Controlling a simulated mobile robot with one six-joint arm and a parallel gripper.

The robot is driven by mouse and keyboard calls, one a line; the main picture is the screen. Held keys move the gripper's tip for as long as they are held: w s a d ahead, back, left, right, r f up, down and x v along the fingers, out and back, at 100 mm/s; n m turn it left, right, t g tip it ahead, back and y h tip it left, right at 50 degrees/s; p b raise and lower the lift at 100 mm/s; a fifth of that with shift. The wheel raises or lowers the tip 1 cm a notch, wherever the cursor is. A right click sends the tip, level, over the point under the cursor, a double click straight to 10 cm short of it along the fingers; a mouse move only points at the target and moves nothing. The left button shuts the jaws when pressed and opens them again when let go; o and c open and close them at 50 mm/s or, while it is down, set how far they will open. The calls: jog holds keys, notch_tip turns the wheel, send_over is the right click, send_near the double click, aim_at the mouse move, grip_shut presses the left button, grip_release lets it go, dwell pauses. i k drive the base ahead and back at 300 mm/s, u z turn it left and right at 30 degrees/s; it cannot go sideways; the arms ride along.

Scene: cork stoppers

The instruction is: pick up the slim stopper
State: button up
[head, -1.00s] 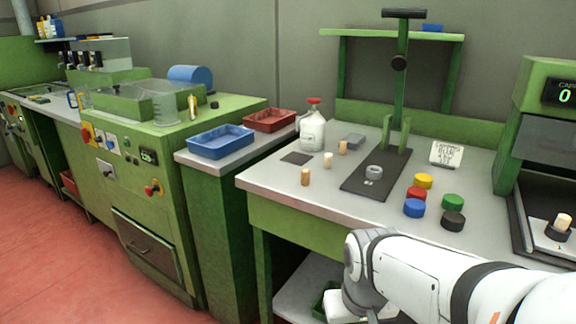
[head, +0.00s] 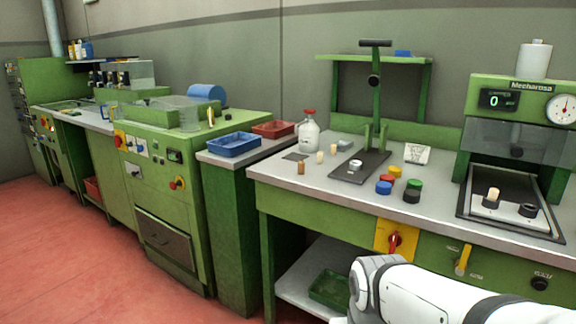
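Three small cork stoppers stand upright on the workbench (head: 262,168), left of the black press base. A brown stopper (head: 301,168) is nearest the front edge. A pale stopper (head: 320,157) stands behind it, and another tan stopper (head: 333,149) is farther back. One more pale stopper (head: 493,195) sits in a fixture of the machine at right. At this size I cannot tell for sure which one is the slim stopper. My white arm shows at the bottom right, in front of and below the benchtop. My gripper is out of the frame.
The press (head: 376,110) stands mid-bench on its dark base, with a grey ring (head: 356,163) on it. Several coloured caps, a sign card (head: 417,153) and a white bottle (head: 309,132) are nearby. Blue tray (head: 234,144) and red tray (head: 272,128) sit left. Red floor is open at left.

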aim_at(319, 154)
jog(key=z, duration=0.15)
jog(key=i, duration=0.85)
jog(key=u, duration=0.05)
